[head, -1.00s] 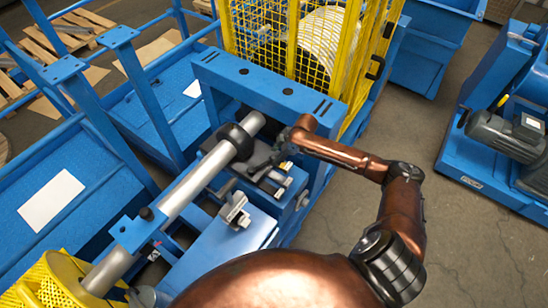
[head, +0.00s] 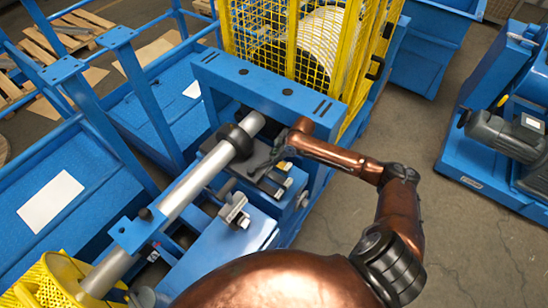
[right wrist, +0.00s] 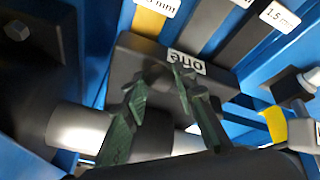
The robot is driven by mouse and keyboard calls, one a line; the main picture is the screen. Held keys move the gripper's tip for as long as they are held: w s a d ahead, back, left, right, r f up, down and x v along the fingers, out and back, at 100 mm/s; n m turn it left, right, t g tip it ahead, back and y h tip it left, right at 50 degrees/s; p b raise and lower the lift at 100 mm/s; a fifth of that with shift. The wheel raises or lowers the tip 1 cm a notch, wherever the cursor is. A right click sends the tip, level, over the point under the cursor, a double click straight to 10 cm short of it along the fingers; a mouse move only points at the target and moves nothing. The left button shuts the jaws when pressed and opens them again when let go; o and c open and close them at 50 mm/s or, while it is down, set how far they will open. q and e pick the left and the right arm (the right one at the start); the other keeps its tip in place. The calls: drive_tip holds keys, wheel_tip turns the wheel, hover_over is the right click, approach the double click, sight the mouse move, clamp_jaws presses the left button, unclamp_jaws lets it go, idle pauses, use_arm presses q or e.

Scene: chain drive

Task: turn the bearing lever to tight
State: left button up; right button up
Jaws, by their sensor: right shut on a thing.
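The right arm reaches in from the right in the head view. My right gripper (head: 263,168) is low beside the black bearing collar on the silver shaft (head: 190,187). In the right wrist view, its dark green fingers (right wrist: 160,76) are closed in on a dark part in front of a black block (right wrist: 150,58). That part appears to be the bearing lever, but its outline is mostly hidden by the fingers. I cannot read its tight or loose position. My left gripper is in neither view.
A blue machine frame (head: 262,90) stands close behind the gripper, with a yellow mesh guard (head: 270,35) beyond. Metal fittings (head: 235,211) lie nearby on the blue bench. Labelled strips (right wrist: 152,18) run past the block. Open floor (head: 470,235) lies to the right.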

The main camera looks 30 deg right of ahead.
clamp_jaws()
drive_tip(key=shift+w+a+n+g+y+b, duration=0.1)
drive_tip(key=shift+w+n+g+y+b, duration=0.3)
drive_tip(key=shift+w+n, duration=0.85)
drive_tip(key=shift+w+a+f+n+b, duration=0.15)
drive_tip(key=shift+w+n+b, duration=0.4)
drive_tip(key=shift+w+b, duration=0.1)
drive_tip(key=shift+w+a+n+g, duration=0.2)
drive_tip(key=shift+n+g, duration=0.1)
drive_tip(key=shift+n, duration=0.1)
drive_tip(key=o, duration=0.9)
unclamp_jaws()
drive_tip(key=shift+o, duration=0.6)
